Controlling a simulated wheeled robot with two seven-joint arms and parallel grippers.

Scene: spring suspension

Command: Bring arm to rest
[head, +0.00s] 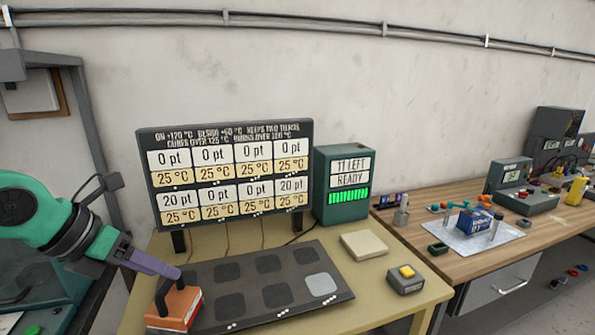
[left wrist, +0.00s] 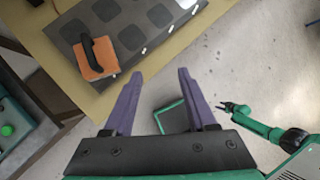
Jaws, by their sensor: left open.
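My left gripper (head: 152,262) comes in from the left in the head view, with purple fingers, over the near left of the table. In the left wrist view its two fingers (left wrist: 160,73) are spread with nothing between them. An orange block (head: 178,310) with a dark handle sits at the near left end of the dark pad board. The block also shows in the left wrist view (left wrist: 101,64), beyond the fingertips and apart from them. A green arm with a small dark gripper (left wrist: 226,108), apparently my right, hangs over the floor; its jaw state is too small to tell.
The dark board (head: 338,288) has several grey pads, one lighter. Behind it stand a temperature display (head: 225,130) and a green counter box (head: 345,215). A pale slab (head: 363,245) and a yellow-button box (head: 405,281) lie right. A wooden bench (head: 450,265) adjoins.

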